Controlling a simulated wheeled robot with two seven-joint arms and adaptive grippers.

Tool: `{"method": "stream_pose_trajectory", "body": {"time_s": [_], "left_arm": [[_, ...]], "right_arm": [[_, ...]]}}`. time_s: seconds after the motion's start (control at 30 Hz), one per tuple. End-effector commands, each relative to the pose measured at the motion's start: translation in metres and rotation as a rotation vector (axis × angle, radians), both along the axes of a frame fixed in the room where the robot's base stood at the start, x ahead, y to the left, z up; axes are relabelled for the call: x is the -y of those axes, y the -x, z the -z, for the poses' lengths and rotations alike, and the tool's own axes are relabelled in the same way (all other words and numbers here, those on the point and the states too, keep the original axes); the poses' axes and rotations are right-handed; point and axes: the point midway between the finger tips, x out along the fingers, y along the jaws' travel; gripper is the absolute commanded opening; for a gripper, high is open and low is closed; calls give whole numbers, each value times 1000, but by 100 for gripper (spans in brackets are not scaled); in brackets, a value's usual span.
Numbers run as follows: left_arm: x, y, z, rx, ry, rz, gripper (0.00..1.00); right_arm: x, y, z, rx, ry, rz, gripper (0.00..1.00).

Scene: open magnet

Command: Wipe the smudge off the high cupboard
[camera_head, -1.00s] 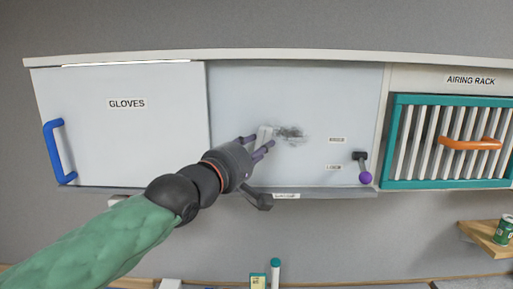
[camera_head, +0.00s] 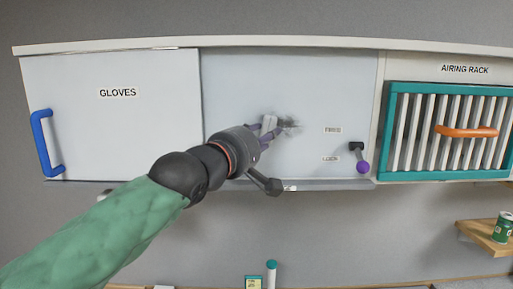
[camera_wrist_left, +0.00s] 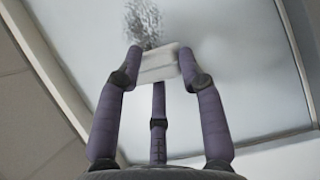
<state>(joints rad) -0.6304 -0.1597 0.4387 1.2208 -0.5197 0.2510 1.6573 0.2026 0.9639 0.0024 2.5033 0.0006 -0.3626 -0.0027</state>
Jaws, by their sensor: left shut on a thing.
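The dark smudge (camera_head: 287,122) is on the pale middle panel (camera_head: 320,85) of the high cupboard, and it also shows in the left wrist view (camera_wrist_left: 143,22). My left gripper (camera_head: 268,131) is at the panel, just left of the smudge. Its purple fingers are shut on a white block-like wiper (camera_wrist_left: 158,64). In the left wrist view the wiper lies at the smudge's near edge. I cannot tell whether it touches the panel. My right gripper is not in view.
The gloves door (camera_head: 110,130) with a blue handle (camera_head: 46,142) is to the left. A lever with a purple knob (camera_head: 362,167) is on the panel's lower right. The airing rack (camera_head: 450,132) is further right. A shelf with a green can (camera_head: 502,228) is below.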

Motion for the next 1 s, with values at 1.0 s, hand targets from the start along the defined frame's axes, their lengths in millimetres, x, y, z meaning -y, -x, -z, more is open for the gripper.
{"method": "stream_pose_trajectory", "body": {"time_s": [1.0], "left_arm": [[53,-2,1,-1,-2,1,12]], "right_arm": [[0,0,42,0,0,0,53]]}}
